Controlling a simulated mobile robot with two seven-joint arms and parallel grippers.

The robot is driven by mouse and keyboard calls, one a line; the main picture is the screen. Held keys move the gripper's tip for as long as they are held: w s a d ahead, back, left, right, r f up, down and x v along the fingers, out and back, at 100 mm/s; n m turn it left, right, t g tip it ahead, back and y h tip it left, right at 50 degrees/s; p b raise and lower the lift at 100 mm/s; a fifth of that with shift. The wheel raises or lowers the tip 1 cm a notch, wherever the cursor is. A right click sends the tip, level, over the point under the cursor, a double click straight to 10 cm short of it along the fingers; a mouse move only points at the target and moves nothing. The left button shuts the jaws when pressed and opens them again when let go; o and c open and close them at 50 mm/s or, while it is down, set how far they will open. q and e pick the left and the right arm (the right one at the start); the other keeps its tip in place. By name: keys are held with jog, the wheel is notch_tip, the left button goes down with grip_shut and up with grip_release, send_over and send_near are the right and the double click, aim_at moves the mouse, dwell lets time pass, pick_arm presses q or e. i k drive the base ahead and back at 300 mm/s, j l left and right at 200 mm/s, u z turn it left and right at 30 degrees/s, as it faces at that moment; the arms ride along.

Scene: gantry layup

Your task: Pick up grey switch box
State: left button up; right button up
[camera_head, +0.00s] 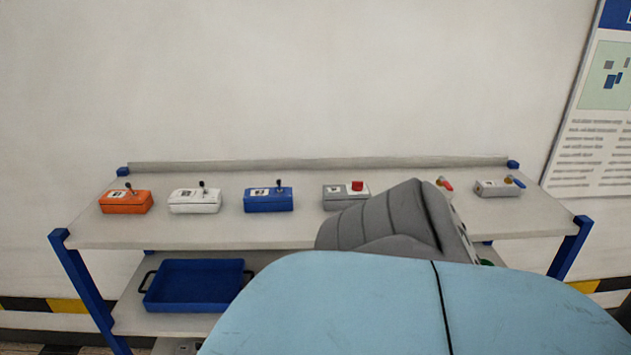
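A grey switch box (345,196) with a red switch on top sits on the upper shelf, right of the middle. Its lower right part is close to the grey body part of mine that blocks the view there. Another light grey box (497,188) with a blue lever sits near the shelf's right end. A further box between them is mostly hidden, with only a red lever (446,185) showing. Neither of my grippers is in view.
The upper shelf (270,232) also holds an orange box (126,203), a white box (194,203) and a blue box (268,201), each with a black lever. A blue tray (195,285) stands on the lower shelf. The upper shelf's front left strip is clear. A poster (598,125) hangs at right.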

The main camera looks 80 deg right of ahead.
aim_at(335, 197)
jog(key=z, duration=2.7)
jog(key=u, duration=0.7)
jog(key=k+l+u, duration=0.15)
jog(key=u, duration=0.3)
jog(key=k+l+u, duration=0.2)
jog(key=l+u, duration=0.2)
jog(key=k+l+u, duration=0.15)
jog(key=u, duration=0.3)
